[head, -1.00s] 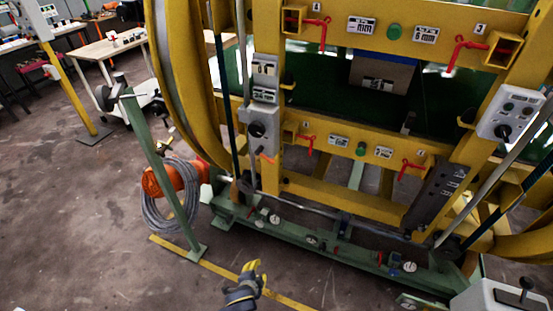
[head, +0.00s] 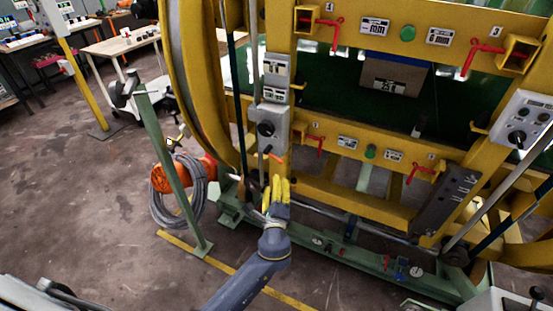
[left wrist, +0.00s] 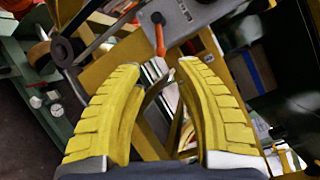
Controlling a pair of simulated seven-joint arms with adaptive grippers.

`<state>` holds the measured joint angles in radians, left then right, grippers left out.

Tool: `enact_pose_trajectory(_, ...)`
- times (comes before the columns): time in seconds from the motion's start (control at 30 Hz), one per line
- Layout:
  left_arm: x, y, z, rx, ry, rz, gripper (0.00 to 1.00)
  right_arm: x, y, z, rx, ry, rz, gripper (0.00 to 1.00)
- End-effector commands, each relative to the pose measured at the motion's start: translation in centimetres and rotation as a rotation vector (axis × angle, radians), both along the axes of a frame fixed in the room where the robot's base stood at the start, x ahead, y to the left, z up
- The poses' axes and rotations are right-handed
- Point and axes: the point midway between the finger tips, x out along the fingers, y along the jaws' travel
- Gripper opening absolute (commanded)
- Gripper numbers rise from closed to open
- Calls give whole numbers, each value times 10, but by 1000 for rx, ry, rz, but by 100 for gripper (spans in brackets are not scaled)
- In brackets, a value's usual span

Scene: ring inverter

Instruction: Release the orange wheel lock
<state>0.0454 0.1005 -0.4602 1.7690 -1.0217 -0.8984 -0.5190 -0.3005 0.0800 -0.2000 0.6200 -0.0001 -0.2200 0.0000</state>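An orange lever (head: 272,154), the only orange handle close to my gripper and seemingly the wheel lock, sticks out below a grey control box (head: 269,126) on the yellow frame's left upright. My left gripper (head: 279,182), with yellow ribbed fingers, is just below the lever and apart from it in the head view. In the left wrist view the lever (left wrist: 160,38) hangs from the grey box beyond the fingertips, roughly centred between them. The fingers (left wrist: 160,66) are spread with nothing between them. My right gripper is not in view.
The yellow ring machine (head: 355,205) fills the centre and right, with several red handles. A green post (head: 165,165) with an orange reel and grey cable (head: 180,190) stands left of my arm. Open floor (head: 80,215) lies at the left.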

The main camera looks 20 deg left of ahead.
Motion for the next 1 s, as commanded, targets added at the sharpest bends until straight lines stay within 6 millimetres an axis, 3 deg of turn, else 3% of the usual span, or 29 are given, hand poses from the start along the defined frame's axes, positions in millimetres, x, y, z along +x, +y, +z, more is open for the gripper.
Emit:
enact_pose_trajectory(0.6,106,29,0,0,1,0,35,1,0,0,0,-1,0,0)
enact_pose_trajectory(1.0,135,38,-1,-2,1,0,35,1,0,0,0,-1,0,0)
